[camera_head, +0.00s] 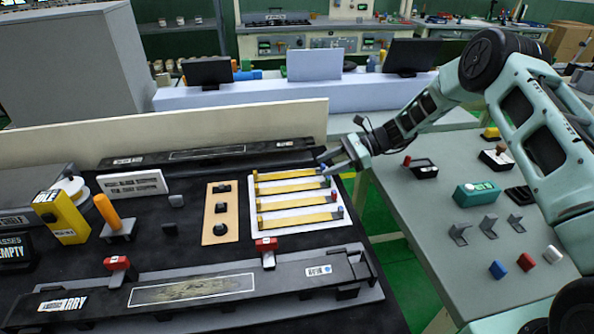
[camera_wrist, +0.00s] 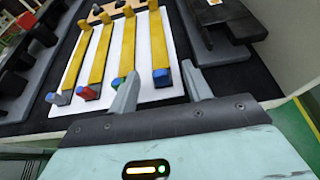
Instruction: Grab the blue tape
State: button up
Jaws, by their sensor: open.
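The strip with the blue end (camera_wrist: 161,77) is the rightmost in the wrist view and the farthest one in the head view (camera_head: 287,175). In the head view my gripper (camera_head: 325,163) is at the board's far right corner. Whether it touches the strip is unclear.
The white board (camera_head: 305,225) lies on a black table. A tan panel with black knobs (camera_head: 220,212) is left of it. A long dark bar (camera_head: 210,153) lies behind, and a clamped bar (camera_head: 200,290) lies in front. A grey table (camera_head: 450,205) stands to the right.

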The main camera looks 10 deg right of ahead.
jog(key=shift+x, duration=1)
jog(key=c, duration=1.1)
jog(key=shift+o, duration=0.2)
